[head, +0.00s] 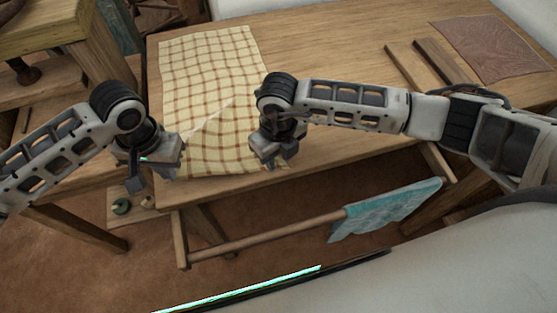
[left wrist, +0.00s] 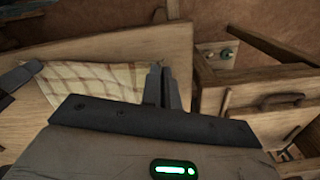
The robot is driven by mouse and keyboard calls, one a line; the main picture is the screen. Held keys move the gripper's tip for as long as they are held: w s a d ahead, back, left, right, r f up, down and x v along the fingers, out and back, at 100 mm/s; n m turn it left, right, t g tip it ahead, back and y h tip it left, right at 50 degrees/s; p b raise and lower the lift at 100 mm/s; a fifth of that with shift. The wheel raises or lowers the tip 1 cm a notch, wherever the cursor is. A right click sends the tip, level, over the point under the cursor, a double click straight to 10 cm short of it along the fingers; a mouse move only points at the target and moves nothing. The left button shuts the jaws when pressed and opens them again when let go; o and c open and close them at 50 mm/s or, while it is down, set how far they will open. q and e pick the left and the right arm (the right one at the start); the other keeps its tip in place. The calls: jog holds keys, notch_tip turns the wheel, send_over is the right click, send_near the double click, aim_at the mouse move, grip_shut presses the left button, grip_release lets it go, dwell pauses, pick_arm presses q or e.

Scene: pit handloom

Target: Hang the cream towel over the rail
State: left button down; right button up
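The cream towel (head: 210,75), checked with brown lines, lies mostly flat on the wooden table. Its near part is raised and creased beside my left gripper (head: 165,165). That gripper is shut on the towel's near left corner. In the left wrist view the towel (left wrist: 95,78) reaches across to my left gripper's fingers (left wrist: 163,85), which are close together. My right gripper (head: 277,158) is at the near right corner and appears shut on it, though its fingertips partly hide the cloth. The wooden rail (head: 270,237) runs below the table's front edge, nearer to me.
A teal cloth (head: 385,208) hangs over the rail's right part; the rail's left part is bare. On the table's right lie wooden bars (head: 440,62) and a brown sheet (head: 495,45). A wooden bench (head: 50,30) stands at the left.

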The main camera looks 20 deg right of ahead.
jog(key=shift+f, duration=0.1)
grip_shut()
jog(key=shift+d, duration=0.1)
jog(key=shift+r, duration=2.55)
